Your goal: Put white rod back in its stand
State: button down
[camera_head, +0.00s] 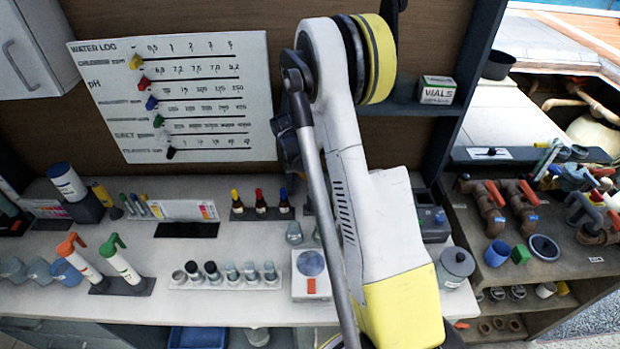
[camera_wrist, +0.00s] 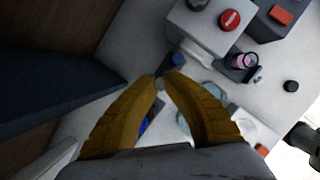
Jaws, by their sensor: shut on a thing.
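My gripper (camera_wrist: 160,82) shows in the wrist view, its two yellow fingers closed together at their tips. A small pale piece, apparently the white rod (camera_wrist: 160,85), shows between the fingertips, seen nearly end-on; most of it is hidden. In the head view my own arm hides the gripper and rod. I cannot pick out the rod's stand for certain in either view.
A grey device (camera_wrist: 205,25) with a red button stands beyond the fingertips. A dark shelf (camera_wrist: 60,105) lies close on the left. Dropper bottles (camera_head: 262,203), a vial rack (camera_head: 228,283), a scale (camera_head: 311,275) and a lidded pot (camera_head: 457,268) crowd the counter.

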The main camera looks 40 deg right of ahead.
jog(key=shift+f+b, duration=0.6)
dwell(0.7)
jog(key=c, duration=1.5)
grip_release()
jog(key=shift+c, duration=0.2)
jog(key=shift+r+p, duration=1.65)
jog(key=shift+r, duration=1.9)
jog(key=shift+a, duration=0.1)
